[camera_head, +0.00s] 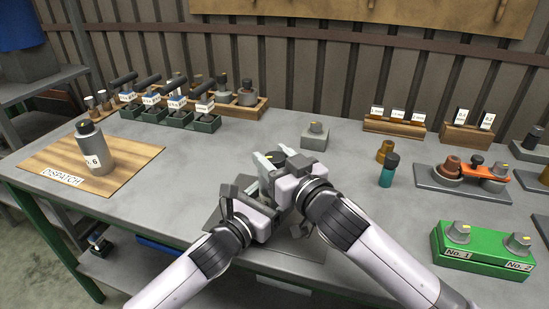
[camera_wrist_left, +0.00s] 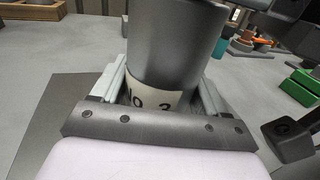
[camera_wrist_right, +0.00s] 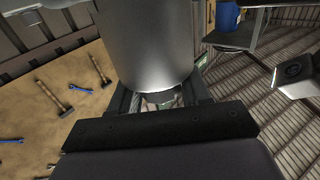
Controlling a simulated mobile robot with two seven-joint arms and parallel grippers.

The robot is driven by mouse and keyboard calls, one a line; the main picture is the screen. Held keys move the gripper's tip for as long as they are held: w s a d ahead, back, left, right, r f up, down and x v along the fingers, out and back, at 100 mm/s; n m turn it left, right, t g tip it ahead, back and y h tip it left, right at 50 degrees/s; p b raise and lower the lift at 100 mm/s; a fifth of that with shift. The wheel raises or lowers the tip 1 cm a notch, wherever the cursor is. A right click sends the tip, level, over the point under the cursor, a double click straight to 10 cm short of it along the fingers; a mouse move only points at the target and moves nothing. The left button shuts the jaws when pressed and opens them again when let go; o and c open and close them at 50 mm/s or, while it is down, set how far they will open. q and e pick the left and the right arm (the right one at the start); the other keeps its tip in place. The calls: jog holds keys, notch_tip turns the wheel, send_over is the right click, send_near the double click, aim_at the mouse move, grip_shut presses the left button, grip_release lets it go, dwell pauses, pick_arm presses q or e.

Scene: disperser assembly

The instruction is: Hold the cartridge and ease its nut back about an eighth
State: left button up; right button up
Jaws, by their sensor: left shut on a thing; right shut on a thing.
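The cartridge (camera_wrist_left: 172,50) is a grey cylinder with a white label reading No 3 in the left wrist view. My left gripper (camera_head: 250,193) is shut around its body. In the head view most of the cartridge is hidden by my grippers. The nut (camera_head: 277,157) shows there as a dark top with a yellow mark, between the fingers of my right gripper (camera_head: 274,166). In the right wrist view a smooth grey cylinder fills the space above the fingers; where it meets the nut cannot be made out.
A cartridge labelled 6 (camera_head: 94,150) stands on the wooden dispatch board (camera_head: 38,157). A grey block (camera_head: 314,136) stands just behind my grippers. A teal bottle (camera_head: 388,172), an orange tool (camera_head: 478,170) and a green block (camera_head: 478,262) stand to the right. Racks line the back.

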pick_arm(q)
jog(key=shift+f, duration=0.1)
pick_arm(e)
jog(key=n+g+y, duration=0.2)
jog(key=y, duration=0.1)
jog(key=shift+n+g, duration=0.3)
jog(key=shift+n, duration=0.1)
pick_arm(q)
jog(key=shift+d, duration=0.1)
pick_arm(e)
jog(key=shift+s+a+n+g+y, duration=0.1)
jog(key=shift+a+n+g+y, duration=0.05)
jog(key=shift+n+g+y, duration=0.55)
jog(key=shift+s+a+n+g+y, duration=0.1)
jog(key=shift+a+n+g+y, duration=0.05)
jog(key=shift+n+g+y, duration=0.55)
jog(key=shift+g, duration=0.3)
jog(key=shift+d, duration=0.1)
jog(key=o, duration=1)
jog(key=shift+w+d, duration=0.15)
